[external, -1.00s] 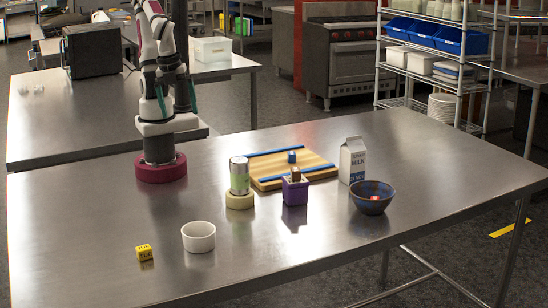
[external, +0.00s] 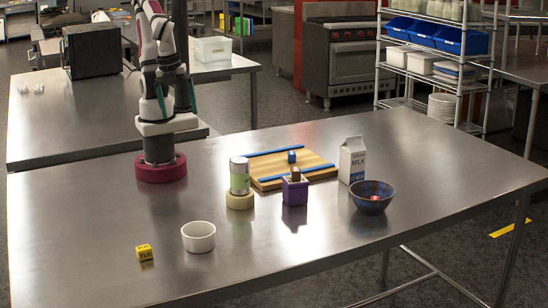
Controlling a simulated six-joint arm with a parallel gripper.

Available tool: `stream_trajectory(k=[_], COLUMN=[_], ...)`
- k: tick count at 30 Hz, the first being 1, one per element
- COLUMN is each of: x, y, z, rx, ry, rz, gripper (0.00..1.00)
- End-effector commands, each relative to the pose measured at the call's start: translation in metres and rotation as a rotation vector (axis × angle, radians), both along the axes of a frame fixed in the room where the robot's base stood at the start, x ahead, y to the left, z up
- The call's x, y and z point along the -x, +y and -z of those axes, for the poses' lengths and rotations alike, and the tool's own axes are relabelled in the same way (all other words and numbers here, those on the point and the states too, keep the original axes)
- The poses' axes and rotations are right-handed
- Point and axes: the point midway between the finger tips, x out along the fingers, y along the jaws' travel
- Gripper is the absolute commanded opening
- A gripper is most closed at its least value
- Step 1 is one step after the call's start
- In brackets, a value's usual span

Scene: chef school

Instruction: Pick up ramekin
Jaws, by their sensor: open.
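A small white ramekin (external: 198,237) stands upright on the near part of the steel table, just right of a yellow lettered cube (external: 144,252). It looks empty, and nothing touches it. My arm (external: 160,110) stands on its dark red base at the table's back left and rises past the top edge of the picture. My gripper is not visible.
Right of the ramekin are a can on a pale round block (external: 240,201), a purple holder (external: 295,190) with a brown block, a wooden board (external: 270,177) with blue strips, a milk carton (external: 352,160) and a dark bowl (external: 371,204) holding a red cube. The table front is clear.

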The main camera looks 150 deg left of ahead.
Motion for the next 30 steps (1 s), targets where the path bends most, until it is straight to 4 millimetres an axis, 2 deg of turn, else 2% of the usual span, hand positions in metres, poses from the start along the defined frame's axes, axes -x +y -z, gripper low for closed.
stream_trajectory(k=[1,6,9,16,18,20,23,24,27,30], x=[0.0,0.0,0.0,0.0,-0.009,-0.031,-0.096,-0.126,-0.189,-0.235], y=[0.0,0.0,0.0,0.0,-0.006,-0.022,-0.069,-0.09,-0.131,-0.151], z=[0.0,0.0,0.0,0.0,0.004,0.014,0.044,0.058,0.094,0.129], rx=[0.0,0.0,0.0,0.0,0.02,0.071,0.204,0.257,0.345,0.372], ry=[0.0,0.0,0.0,0.0,-0.015,-0.058,-0.194,-0.267,-0.457,-0.665], rz=[0.0,0.0,0.0,0.0,-0.003,-0.011,-0.06,-0.092,-0.19,-0.289], gripper=[0.87,0.57,0.42,0.42,0.42,0.42,0.42,0.42,0.42,0.42])
